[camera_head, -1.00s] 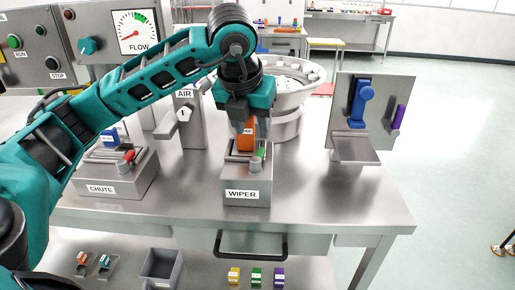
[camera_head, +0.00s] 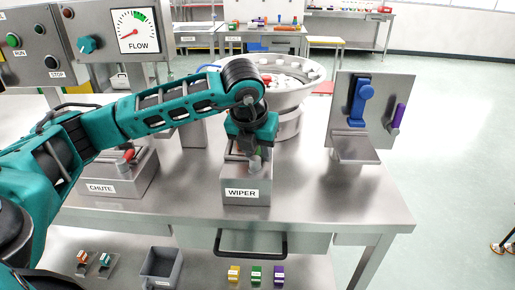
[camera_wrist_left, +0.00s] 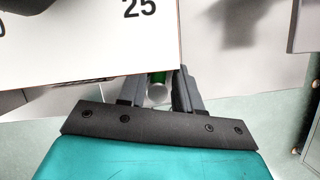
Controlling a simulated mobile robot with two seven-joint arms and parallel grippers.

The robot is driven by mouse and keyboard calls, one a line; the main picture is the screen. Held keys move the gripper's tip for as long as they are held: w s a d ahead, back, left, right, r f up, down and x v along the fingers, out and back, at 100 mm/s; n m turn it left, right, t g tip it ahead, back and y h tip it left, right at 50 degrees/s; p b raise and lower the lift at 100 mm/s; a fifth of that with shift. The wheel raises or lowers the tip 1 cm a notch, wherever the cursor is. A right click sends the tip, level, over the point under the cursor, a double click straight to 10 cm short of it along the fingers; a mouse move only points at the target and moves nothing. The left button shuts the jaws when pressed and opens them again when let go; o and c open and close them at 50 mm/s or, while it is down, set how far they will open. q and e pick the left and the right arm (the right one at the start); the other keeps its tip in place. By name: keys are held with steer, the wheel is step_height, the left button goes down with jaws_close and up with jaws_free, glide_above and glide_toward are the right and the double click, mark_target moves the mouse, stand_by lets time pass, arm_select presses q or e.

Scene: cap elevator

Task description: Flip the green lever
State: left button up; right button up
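The green lever (camera_head: 258,152) is on the grey WIPER box (camera_head: 247,184) in the middle of the table, mostly hidden behind my left gripper in the head view. My left gripper (camera_head: 254,157) points down right over the top of this box. In the left wrist view, the two fingers (camera_wrist_left: 158,88) stand apart, with a strip of green (camera_wrist_left: 158,77) and a round grey end (camera_wrist_left: 158,94) showing between them. I cannot tell whether the fingers touch the lever. My right gripper is not in view.
The CHUTE box (camera_head: 112,180) with a red lever stands to the left. A metal bowl (camera_head: 285,85) is behind my gripper. A panel with a blue lever (camera_head: 360,103) and a purple lever (camera_head: 397,117) stands to the right. The table front is clear.

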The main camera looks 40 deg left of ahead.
arm_select(q)
jaws_close()
steer(key=shift+f+n+b, duration=0.2)
steer(key=shift+n+b, duration=0.3)
steer(key=shift+b, duration=0.3)
steer(key=shift+n+y+b, duration=0.35)
steer(key=shift+n+y, duration=0.05)
steer(key=shift+n, duration=0.1)
steer(key=shift+s+a+r+n, duration=0.1)
steer(key=shift+a+r+n, duration=0.15)
steer(key=shift+n, duration=0.45)
steer(key=shift+o, duration=1.3)
jaws_free()
